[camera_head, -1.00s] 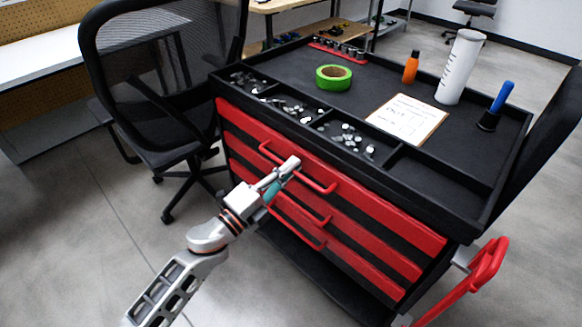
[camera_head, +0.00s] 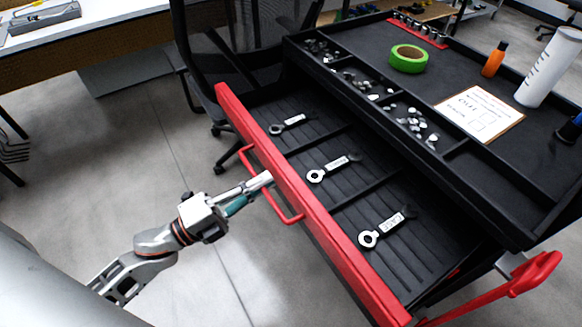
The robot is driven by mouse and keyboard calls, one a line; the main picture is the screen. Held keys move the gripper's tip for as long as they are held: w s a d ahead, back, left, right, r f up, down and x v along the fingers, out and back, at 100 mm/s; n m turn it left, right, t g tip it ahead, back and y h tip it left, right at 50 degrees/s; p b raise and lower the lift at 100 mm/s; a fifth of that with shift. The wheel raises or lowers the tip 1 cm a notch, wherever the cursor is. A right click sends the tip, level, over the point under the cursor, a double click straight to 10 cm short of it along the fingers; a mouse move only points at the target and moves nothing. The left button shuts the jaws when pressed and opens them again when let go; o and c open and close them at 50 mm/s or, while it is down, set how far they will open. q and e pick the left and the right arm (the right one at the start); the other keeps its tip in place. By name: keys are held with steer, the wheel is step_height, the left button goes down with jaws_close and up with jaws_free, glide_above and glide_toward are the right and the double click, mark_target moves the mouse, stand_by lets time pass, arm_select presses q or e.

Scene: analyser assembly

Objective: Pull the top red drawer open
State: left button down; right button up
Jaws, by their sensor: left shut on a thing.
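The top red drawer (camera_head: 312,205) of the black tool cart stands pulled well out, its black inside showing. Several wrenches lie in it, among them one at the far end (camera_head: 288,124), one in the middle (camera_head: 333,168) and one at the near end (camera_head: 385,229). My left gripper (camera_head: 262,181) is shut on the red drawer handle (camera_head: 283,208), near the handle's middle. The lower drawers are hidden behind the open one. My right gripper is not in view.
The cart's black top (camera_head: 465,65) holds green tape (camera_head: 408,58), an orange bottle (camera_head: 494,59), a white cylinder (camera_head: 549,68), a paper on a board (camera_head: 480,113) and small metal parts. A black chair stands behind the drawer. Grey floor is clear at left.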

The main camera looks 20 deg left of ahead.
arm_select(q)
steer(key=r+v, duration=0.1)
steer(key=v, duration=0.6)
steer(key=shift+s+a+r, duration=0.2)
steer(key=shift+s+a, duration=0.15)
steer(key=c, duration=2.2)
jaws_free()
steer(key=v, duration=1.2)
steer(key=shift+s+a, duration=0.1)
